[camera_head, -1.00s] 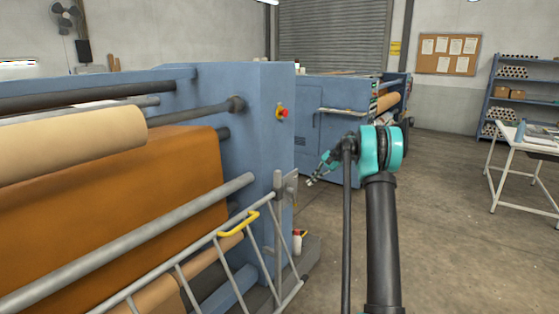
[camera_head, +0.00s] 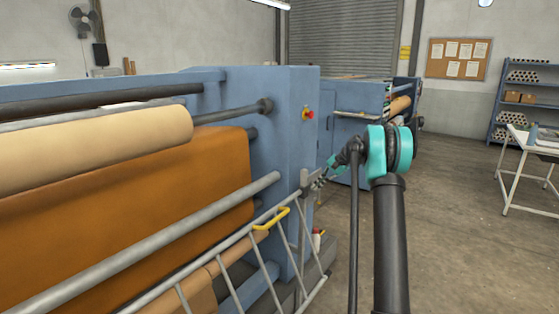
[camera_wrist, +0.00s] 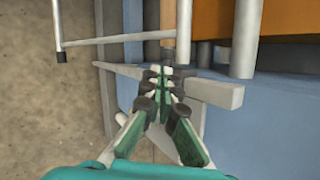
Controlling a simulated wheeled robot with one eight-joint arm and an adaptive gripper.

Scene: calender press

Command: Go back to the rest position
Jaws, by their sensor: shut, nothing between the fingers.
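My gripper (camera_head: 319,181) is small in the head view, at the end of my arm, in front of the blue press. In the wrist view its two dark green fingers (camera_wrist: 160,77) come together at their tips with nothing between them. In the head view the gripper overlaps the top of the grey post (camera_head: 304,205) at the end of the barred gate. I cannot tell whether it touches the post. The gate's yellow handle (camera_head: 271,219) is to the left of the gripper and apart from it.
The blue press frame (camera_head: 290,130) carries a red emergency button (camera_head: 309,114) and a large brown sheet (camera_head: 120,185). Grey bars (camera_wrist: 120,40) lie close to the fingers in the wrist view. A white table (camera_head: 533,143) stands right; open floor (camera_head: 465,220) lies between.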

